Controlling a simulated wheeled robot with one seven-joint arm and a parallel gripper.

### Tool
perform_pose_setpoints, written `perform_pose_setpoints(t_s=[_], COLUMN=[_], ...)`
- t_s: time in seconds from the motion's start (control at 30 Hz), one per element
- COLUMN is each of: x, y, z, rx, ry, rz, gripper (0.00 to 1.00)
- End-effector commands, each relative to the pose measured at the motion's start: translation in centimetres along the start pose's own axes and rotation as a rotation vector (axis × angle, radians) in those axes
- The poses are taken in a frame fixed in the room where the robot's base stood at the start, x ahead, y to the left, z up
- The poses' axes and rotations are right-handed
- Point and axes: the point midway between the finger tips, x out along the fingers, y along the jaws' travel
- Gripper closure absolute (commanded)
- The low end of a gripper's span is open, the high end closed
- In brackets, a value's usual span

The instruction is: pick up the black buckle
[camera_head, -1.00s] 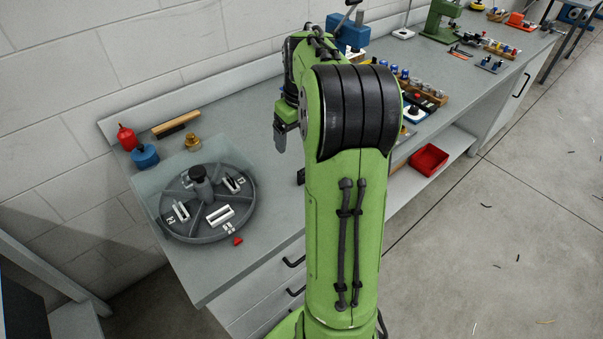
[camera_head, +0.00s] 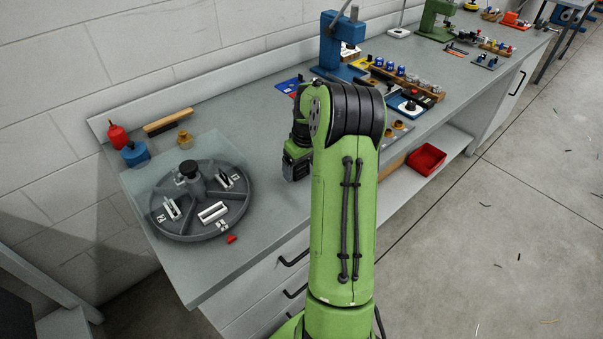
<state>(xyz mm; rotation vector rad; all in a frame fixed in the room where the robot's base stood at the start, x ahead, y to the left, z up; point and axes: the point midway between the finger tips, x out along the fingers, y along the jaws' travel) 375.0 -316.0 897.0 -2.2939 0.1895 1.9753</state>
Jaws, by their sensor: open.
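I cannot make out the black buckle for certain. A small dark piece showed near the bench's front edge a second ago, and my arm and gripper now cover that spot. My gripper (camera_head: 294,174) points down, low over the front part of the grey bench (camera_head: 262,205), to the right of the round tray. Its jaws are open, but its fingertips are small and dark, and I cannot see anything between them.
A round grey compartment tray (camera_head: 183,236) holds several metal parts at the left. A blue press (camera_head: 333,48) and parts racks stand further back. Bare bench lies between tray and gripper.

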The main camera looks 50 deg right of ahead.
Motion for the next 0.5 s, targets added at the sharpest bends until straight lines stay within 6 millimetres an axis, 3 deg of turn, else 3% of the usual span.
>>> perform_pose_setpoints(t_s=[0.07, 0.27, 0.5], x=[1.33, 1.21, 1.18], y=[-0.04, -0.01, 0.00], z=[0.02, -0.03, -0.03], rx=[-0.001, -0.001, -0.001], ry=[0.000, 0.001, 0.001], rz=[-0.001, 0.000, 0.001], gripper=[0.14, 0.15, 0.52])
